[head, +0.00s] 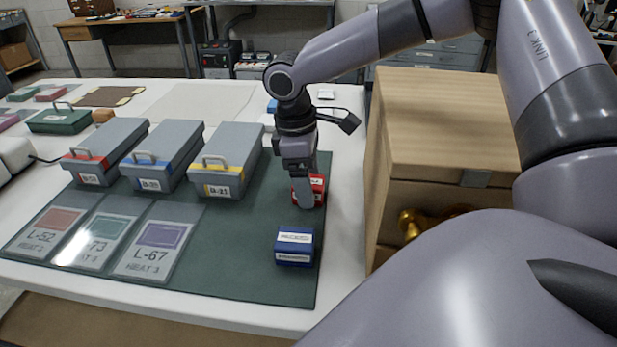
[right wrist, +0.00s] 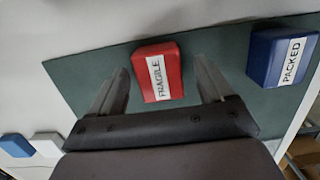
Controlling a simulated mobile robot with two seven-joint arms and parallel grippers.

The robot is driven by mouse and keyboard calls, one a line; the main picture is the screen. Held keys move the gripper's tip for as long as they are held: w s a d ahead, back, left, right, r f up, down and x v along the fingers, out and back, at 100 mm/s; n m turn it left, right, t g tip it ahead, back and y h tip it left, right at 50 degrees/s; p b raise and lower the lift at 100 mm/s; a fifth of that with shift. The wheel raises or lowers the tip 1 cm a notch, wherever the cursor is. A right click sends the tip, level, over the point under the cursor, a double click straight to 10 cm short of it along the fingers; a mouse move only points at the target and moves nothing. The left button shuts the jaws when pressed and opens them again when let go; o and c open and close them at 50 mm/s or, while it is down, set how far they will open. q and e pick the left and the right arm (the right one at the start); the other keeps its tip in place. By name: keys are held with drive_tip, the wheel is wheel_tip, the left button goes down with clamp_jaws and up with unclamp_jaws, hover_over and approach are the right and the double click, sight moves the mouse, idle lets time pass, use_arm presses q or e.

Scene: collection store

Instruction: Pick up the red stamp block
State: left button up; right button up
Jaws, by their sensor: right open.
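The red stamp block (head: 317,187) stands on the green mat (head: 240,256), partly hidden behind my right gripper (head: 304,200) in the head view. In the right wrist view the red block (right wrist: 158,72) shows a white label reading "FRAGILE". My right gripper (right wrist: 160,88) is open, with one finger on either side of the red block in that view and gaps between. Whether the fingertips reach down beside the block is hard to tell. My left gripper is not in view.
A blue block (head: 295,247) labelled "PACKED" in the right wrist view (right wrist: 282,57) stands nearby on the mat. Three grey boxes (head: 225,160) stand to the left, with label cards (head: 150,240) in front. A wooden cabinet (head: 450,120) stands close on the right.

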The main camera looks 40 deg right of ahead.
drive_tip(key=shift+f, duration=0.4)
drive_tip(key=shift+c, duration=0.3)
drive_tip(key=c, duration=1)
drive_tip(key=shift+r, duration=0.1)
wheel_tip(320, 180, up, 20)
drive_tip(key=shift+f+p, duration=0.1)
drive_tip(key=shift+p, duration=0.95)
